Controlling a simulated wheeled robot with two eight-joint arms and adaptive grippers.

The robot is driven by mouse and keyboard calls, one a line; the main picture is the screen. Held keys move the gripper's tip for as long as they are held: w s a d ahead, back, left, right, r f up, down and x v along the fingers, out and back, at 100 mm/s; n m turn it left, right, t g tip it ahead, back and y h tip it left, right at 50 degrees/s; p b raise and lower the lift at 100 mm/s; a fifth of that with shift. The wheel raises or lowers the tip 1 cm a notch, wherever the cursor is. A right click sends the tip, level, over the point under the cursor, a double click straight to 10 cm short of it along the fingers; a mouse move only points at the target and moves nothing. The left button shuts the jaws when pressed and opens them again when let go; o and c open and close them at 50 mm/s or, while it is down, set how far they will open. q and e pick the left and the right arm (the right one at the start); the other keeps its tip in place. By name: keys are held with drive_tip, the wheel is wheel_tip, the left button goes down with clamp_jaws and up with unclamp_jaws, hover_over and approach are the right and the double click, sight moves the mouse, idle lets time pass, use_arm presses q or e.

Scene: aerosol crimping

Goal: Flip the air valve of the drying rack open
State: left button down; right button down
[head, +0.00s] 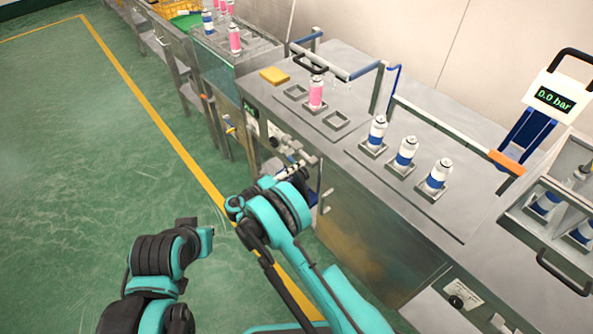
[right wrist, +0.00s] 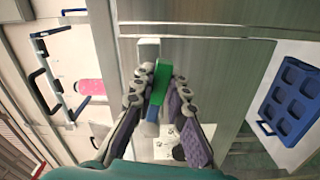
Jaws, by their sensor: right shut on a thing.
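My right gripper (head: 292,172) is at the front face of the steel bench, below its top edge. In the right wrist view my right gripper (right wrist: 155,95) is shut on a small green handle (right wrist: 161,80) with a blue part below it, which looks like a valve lever. Its exact turn is hard to read, and the fingers hide part of it. In the head view my own arm and gripper cover the handle. My left arm is at the bottom left of the head view, away from the bench, and its fingers do not show.
On the bench top (head: 268,98) stand a pink can (head: 316,92) and several blue-and-white cans (head: 377,129) in square holders. A display (head: 553,98) reads 0.0 bar. The green floor at left is clear.

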drive_tip(key=shift+s+r+n, duration=0.1)
drive_tip(key=shift+r+n, duration=0.6)
drive_tip(key=shift+n, duration=0.5)
drive_tip(key=c, duration=1.5)
unclamp_jaws()
drive_tip(key=v, duration=0.7)
drive_tip(key=shift+a, duration=0.15)
drive_tip(key=shift+s+a, duration=0.1)
drive_tip(key=shift+s, duration=0.05)
